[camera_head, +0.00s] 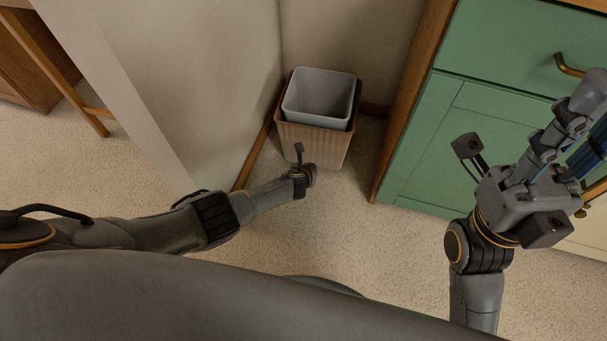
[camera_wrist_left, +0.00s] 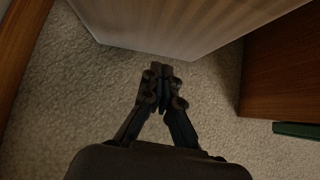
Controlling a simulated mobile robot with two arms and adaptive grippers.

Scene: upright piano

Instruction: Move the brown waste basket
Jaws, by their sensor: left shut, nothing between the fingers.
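The brown waste basket (camera_head: 318,144) stands upright on the carpet in the wall corner, with ribbed sides and a grey liner bin (camera_head: 320,97) inside it. Its lower side (camera_wrist_left: 195,28) fills the top of the left wrist view. My left gripper (camera_head: 306,173) is low in front of the basket. In the left wrist view its fingers (camera_wrist_left: 161,72) are shut together and empty, pointing at the basket's bottom edge; I cannot tell whether they touch it. My right gripper (camera_head: 577,115) is at the far right, in front of the green cabinet, away from the basket; its jaw state is unclear.
The green cabinet (camera_head: 490,130) with a wooden side panel stands right of the basket. A pale wall (camera_head: 200,75) with a wooden baseboard runs along its left. Carpet (camera_head: 350,230) in front is clear. Wooden furniture (camera_head: 35,60) is at upper left.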

